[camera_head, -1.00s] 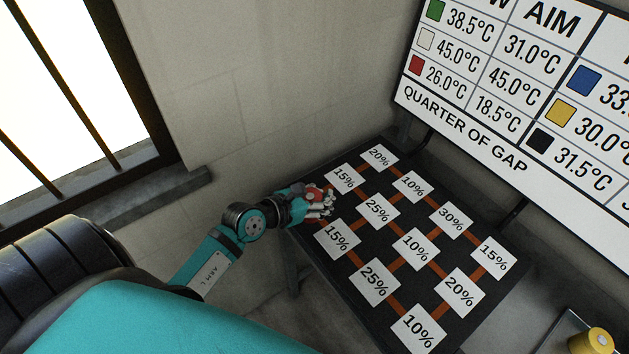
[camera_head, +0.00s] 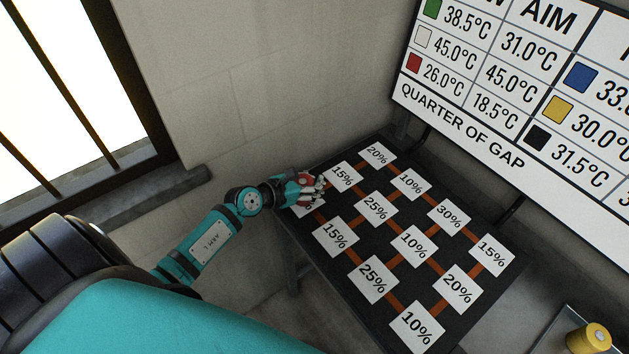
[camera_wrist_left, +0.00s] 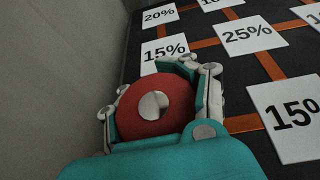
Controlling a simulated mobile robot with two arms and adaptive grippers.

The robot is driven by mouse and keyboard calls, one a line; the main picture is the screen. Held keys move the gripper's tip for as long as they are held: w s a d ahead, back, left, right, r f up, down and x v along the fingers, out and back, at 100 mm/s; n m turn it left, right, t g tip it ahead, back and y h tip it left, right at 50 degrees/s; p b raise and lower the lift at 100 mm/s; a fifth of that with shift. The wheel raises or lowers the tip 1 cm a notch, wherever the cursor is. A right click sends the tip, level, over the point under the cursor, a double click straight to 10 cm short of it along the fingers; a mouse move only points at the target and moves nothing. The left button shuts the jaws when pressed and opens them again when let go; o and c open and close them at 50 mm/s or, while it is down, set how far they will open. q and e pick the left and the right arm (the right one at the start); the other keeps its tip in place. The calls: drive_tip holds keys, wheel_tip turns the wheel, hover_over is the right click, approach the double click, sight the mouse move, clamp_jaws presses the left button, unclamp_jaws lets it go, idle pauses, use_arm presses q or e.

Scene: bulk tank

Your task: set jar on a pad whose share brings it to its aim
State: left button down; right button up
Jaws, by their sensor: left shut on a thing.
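My left gripper (camera_head: 317,183) is shut on a red jar (camera_wrist_left: 178,108), with its fingers around the jar's sides. The jar's round top with a pale knob faces the left wrist camera. In the head view the red jar (camera_head: 306,178) shows only partly between the fingers. They are at the left edge of the dark pad table (camera_head: 342,252), over a white pad (camera_head: 310,207) whose label is hidden. I cannot tell whether the jar touches it. A 15% pad (camera_head: 342,177) lies just beyond, and a 25% pad (camera_head: 376,207) lies to the right. My right gripper is not in view.
A wall board (camera_head: 520,80) lists red with 26.0°C and aim 18.5°C, above the words "QUARTER OF GAP". Several other percent pads are bare, joined by orange strips. A yellow jar (camera_head: 588,338) stands on a tray at the lower right. A wall borders the table's left side.

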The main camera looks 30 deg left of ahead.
use_arm(q)
drive_tip(key=shift+f, duration=0.2)
drive_tip(key=c, duration=0.6)
unclamp_jaws()
drive_tip(key=shift+o, duration=0.2)
drive_tip(key=shift+r, duration=0.1)
drive_tip(key=shift+r, duration=0.2)
drive_tip(key=b+v, duration=0.1)
drive_tip(key=v, duration=1)
drive_tip(key=shift+s+b, duration=0.25)
drive_tip(key=shift+b, duration=0.15)
drive_tip(key=shift+s+a+r, duration=0.1)
drive_tip(key=shift+s+r, duration=0.05)
drive_tip(key=shift+s, duration=0.05)
